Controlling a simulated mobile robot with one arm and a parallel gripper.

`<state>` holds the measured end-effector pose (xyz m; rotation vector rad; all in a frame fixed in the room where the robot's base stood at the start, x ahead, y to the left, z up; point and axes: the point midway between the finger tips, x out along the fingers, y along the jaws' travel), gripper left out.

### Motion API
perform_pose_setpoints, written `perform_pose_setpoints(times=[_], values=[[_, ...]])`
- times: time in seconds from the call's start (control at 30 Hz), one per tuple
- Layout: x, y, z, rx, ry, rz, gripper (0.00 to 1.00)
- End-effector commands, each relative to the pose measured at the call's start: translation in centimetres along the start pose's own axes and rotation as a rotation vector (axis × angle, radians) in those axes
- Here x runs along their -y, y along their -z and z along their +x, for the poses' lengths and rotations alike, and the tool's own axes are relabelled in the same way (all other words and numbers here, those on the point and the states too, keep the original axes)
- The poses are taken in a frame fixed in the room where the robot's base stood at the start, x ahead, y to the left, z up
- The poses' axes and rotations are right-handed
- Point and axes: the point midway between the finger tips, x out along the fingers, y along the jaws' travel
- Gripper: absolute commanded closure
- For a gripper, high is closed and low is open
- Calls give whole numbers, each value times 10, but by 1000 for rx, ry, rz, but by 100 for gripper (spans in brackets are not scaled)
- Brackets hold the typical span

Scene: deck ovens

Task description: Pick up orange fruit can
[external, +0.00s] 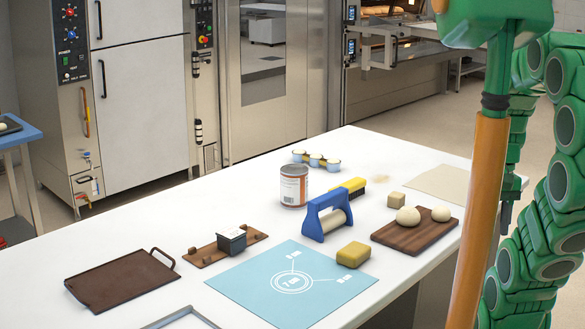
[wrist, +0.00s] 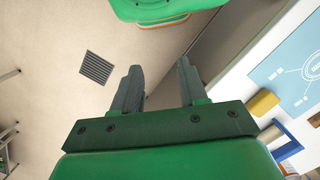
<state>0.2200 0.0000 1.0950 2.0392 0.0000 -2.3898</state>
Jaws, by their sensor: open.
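The orange fruit can (external: 293,186), with a silver lid and an orange and white label, stands upright on the white worktop (external: 383,160) in the external view. It is behind the blue-framed roller (external: 326,216).
A blue mat (external: 291,283), dark tray (external: 122,280) and brown rack (external: 205,256) lie nearer the front and left.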

Motion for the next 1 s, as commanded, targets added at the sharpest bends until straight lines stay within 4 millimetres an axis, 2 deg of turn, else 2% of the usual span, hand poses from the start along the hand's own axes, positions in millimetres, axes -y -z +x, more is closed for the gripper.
perform_pose_setpoints(times=[0.1,0.13,0.5,0.77,0.87,1.0], values=[[0,0,0,0,0,0,57],[0,0,0,0,0,0,54],[0,0,0,0,0,0,0],[2,2,0,1,6,3,0],[10,11,-2,2,29,13,0],[34,36,-10,2,95,50,0]])
